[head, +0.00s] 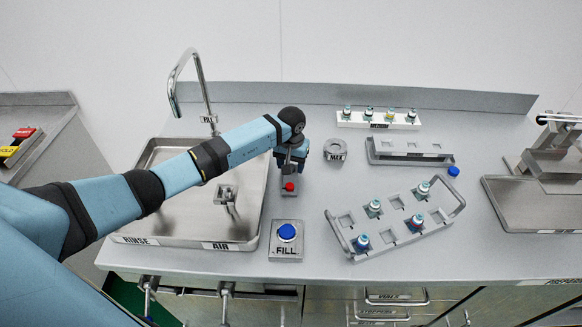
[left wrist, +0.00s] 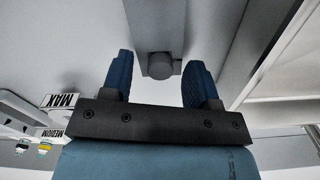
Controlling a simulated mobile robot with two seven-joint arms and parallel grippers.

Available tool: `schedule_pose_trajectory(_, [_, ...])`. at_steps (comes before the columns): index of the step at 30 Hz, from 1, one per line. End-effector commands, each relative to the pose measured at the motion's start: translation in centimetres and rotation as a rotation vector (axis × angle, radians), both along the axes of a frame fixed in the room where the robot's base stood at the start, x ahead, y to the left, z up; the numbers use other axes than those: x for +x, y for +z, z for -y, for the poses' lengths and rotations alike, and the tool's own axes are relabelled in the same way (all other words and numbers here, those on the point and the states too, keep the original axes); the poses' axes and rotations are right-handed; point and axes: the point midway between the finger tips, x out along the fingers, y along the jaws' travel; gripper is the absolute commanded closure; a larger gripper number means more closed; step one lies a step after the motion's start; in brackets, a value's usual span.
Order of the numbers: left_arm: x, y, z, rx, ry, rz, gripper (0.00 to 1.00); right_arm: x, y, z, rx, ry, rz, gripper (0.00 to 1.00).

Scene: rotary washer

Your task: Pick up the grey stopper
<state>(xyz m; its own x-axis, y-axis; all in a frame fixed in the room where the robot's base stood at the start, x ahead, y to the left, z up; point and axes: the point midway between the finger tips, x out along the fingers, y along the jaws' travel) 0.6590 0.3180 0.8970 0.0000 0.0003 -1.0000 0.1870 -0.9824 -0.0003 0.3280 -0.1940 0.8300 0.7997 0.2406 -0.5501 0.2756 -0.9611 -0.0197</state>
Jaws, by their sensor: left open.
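A short grey round piece (left wrist: 160,66) on a grey block shows in the left wrist view, between and beyond my fingertips. It looks like the grey stopper, but I cannot be sure. In the head view I cannot pick it out; my arm and gripper cover that spot. My left gripper (head: 291,158) is at the right side of the sink, pointing down behind a red button. In the left wrist view its two blue fingers (left wrist: 160,75) are apart with nothing gripped, and the grey piece appears clear of both. My right gripper is not in view.
The red button (head: 289,186) and blue FILL button (head: 287,232) stand right of the sink (head: 170,230). A tilted grey rack (head: 335,226) holds several vials. A grey MAX ring (head: 336,151) and white vial rack (head: 350,123) stand behind. Bare counter separates the buttons and grey rack.

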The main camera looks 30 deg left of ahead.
Motion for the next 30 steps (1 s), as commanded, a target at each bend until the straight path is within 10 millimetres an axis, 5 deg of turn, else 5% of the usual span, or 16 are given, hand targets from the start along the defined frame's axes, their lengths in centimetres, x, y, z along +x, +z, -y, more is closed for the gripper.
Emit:
schedule_pose_trajectory(1, [0.0, 0.0, 0.0, 0.0, 0.0, 0.0, 0.46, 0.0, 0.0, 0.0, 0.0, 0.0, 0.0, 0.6])
schedule_pose_trajectory(8, [0.0, 0.0, 0.0, 0.0, 0.0, 0.0, 0.97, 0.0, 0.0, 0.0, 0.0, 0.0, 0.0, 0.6])
schedule_pose_trajectory(22, [0.1, 0.5, 0.0, -0.001, -0.001, 0.002, 0.98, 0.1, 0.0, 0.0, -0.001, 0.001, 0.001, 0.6])
schedule_pose_trajectory(30, [0.1, 4.5, -0.1, 0.002, -0.001, 0.006, 0.98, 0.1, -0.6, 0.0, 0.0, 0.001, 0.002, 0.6])
